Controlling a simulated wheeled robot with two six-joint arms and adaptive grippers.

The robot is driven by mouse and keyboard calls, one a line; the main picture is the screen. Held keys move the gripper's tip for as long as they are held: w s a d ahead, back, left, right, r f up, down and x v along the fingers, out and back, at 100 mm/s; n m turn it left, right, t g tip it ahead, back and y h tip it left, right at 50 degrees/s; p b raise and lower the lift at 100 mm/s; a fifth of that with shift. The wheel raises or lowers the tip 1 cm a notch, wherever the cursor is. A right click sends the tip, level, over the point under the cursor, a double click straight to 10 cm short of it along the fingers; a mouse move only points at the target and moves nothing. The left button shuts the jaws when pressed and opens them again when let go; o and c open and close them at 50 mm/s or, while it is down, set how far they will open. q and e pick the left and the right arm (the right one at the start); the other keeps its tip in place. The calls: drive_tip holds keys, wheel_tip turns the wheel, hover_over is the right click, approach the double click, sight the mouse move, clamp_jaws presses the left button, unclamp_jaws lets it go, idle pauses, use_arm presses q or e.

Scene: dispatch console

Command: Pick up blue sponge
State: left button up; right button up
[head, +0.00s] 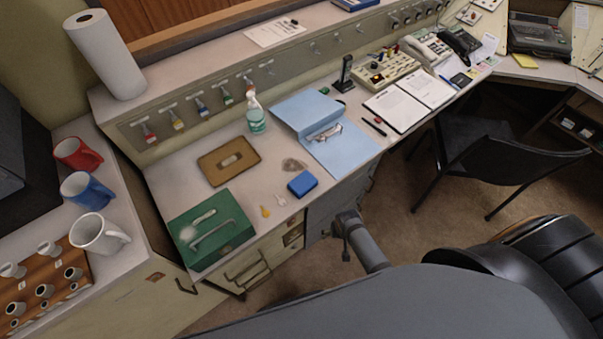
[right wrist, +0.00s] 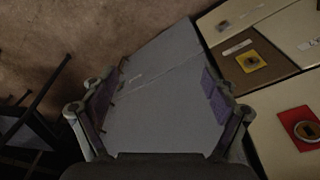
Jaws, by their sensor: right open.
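The blue sponge (head: 302,184) lies on the desk top near its front edge, in front of the light blue folder. Nothing covers it in the head view. My right gripper (head: 342,233) is in front of the desk, below and to the right of the sponge, clear of it. In the right wrist view my right gripper (right wrist: 160,92) has its fingers spread wide with nothing held. A grey panel shows beyond the fingers. The sponge does not show in that view. My left gripper is not in view.
A yellow clip-like piece (head: 265,211) and a small white piece (head: 280,200) lie left of the sponge. A green box (head: 228,247), brown clipboard (head: 229,159), spray bottle (head: 255,115) and blue folder (head: 345,150) surround it. A black chair (head: 500,155) stands right.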

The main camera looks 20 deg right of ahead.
drive_tip(key=w+a+r+m+p, duration=0.15)
drive_tip(key=w+r, duration=0.35)
drive_tip(key=r, duration=0.5)
drive_tip(key=w+a+r+m+p, duration=0.15)
drive_tip(key=w+r, duration=0.25)
drive_tip(key=r, duration=0.6)
wheel_tip(320, 180, up, 7)
drive_tip(key=m+g+p, duration=0.1)
drive_tip(key=m, duration=0.6)
hover_over(303, 182)
drive_tip(key=shift+y, duration=0.3)
wheel_tip(303, 182, down, 11)
drive_tip(key=shift+r+p, duration=0.1)
drive_tip(key=shift+p, duration=0.45)
drive_tip(key=c, duration=1.1)
drive_tip(key=shift+r, duration=0.15)
